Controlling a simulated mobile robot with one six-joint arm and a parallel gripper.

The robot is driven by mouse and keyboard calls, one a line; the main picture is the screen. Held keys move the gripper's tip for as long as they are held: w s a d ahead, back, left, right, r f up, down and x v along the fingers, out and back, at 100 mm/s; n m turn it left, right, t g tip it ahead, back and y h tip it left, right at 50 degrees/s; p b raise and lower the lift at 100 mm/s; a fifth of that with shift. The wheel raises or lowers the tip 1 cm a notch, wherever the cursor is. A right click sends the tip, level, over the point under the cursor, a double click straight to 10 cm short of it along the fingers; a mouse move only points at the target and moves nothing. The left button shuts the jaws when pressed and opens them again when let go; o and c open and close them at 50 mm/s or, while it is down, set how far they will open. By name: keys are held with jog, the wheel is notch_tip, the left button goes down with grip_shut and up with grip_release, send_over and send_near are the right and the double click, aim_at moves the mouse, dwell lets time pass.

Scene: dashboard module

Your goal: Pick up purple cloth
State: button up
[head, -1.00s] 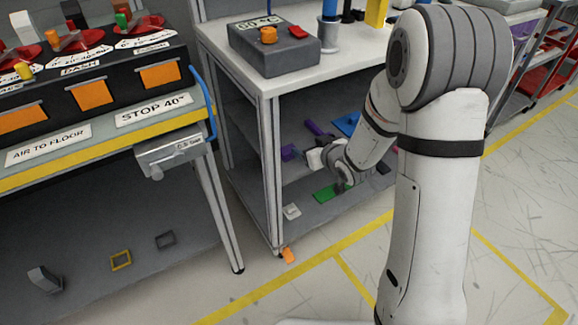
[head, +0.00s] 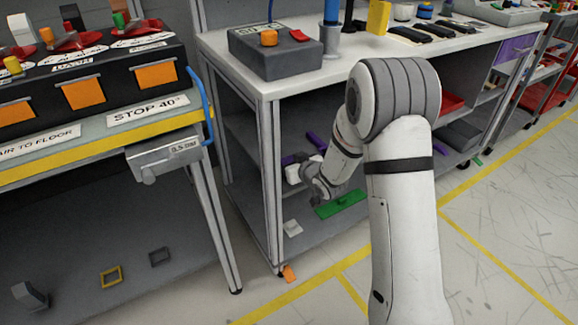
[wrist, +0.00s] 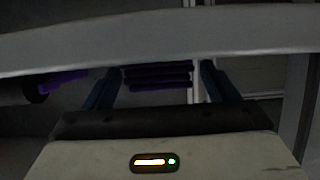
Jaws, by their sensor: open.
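The purple cloth (wrist: 158,78) shows in the wrist view as a dark purple, folded-looking stack between the two bluish fingers of my open gripper (wrist: 160,84). I cannot tell whether the fingers touch it. In the head view a small purple patch, likely the cloth (head: 288,160), lies on the lower shelf beside the white end of my arm, partly hidden by it. The fingertips do not show clearly in the head view.
My arm reaches under the worktop (head: 350,62) into the shelf space. A bench leg (head: 270,185) stands left. A grey bar (wrist: 160,38) crosses the wrist view.

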jog(key=shift+c, duration=0.3)
jog(key=c, duration=1)
jog(key=shift+r, duration=0.15)
